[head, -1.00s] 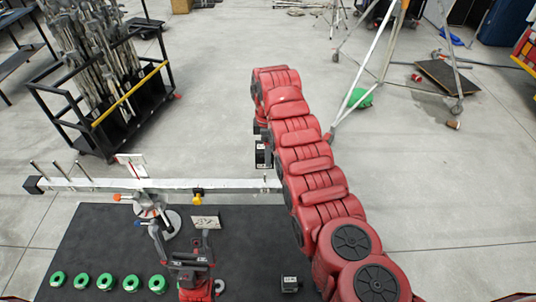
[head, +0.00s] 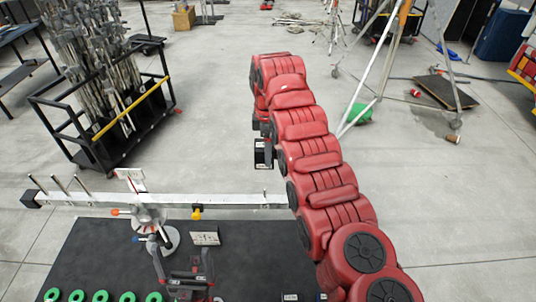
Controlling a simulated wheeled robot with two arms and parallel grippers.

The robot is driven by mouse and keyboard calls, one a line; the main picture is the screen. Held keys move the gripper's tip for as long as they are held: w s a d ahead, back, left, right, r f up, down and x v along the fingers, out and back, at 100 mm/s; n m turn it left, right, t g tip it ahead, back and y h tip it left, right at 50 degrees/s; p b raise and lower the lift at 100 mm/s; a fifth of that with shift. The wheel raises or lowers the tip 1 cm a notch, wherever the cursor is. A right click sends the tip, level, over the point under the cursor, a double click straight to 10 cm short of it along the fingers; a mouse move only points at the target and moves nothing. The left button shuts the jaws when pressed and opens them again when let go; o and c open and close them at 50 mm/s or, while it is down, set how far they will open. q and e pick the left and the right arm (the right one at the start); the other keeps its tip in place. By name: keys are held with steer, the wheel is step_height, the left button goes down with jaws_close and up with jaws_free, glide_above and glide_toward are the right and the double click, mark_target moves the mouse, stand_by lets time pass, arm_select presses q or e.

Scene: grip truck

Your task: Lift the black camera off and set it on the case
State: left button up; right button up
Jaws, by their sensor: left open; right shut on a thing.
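My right gripper (head: 263,138) reaches past the far side of the white bar, at the end of my red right arm. It is shut on a small black boxy thing (head: 263,155), which looks like the black camera and hangs above the floor, apart from the bar. The gripper's fingers are small and partly hidden by it. My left gripper (head: 181,254) is open and empty over the black flat top at the bottom left. I cannot pick out the case for sure; the black flat top (head: 95,250) may be it.
A long white bar (head: 90,198) crosses the near edge, with a knobbed head (head: 147,218), a yellow clamp (head: 196,212) and a pale card (head: 205,238) near it. Several green rings (head: 100,296) lie at the bottom. A rack of stands (head: 100,100) stands at left; open floor lies beyond.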

steer(key=shift+r+p, duration=0.65)
steer(key=shift+r, duration=1.1)
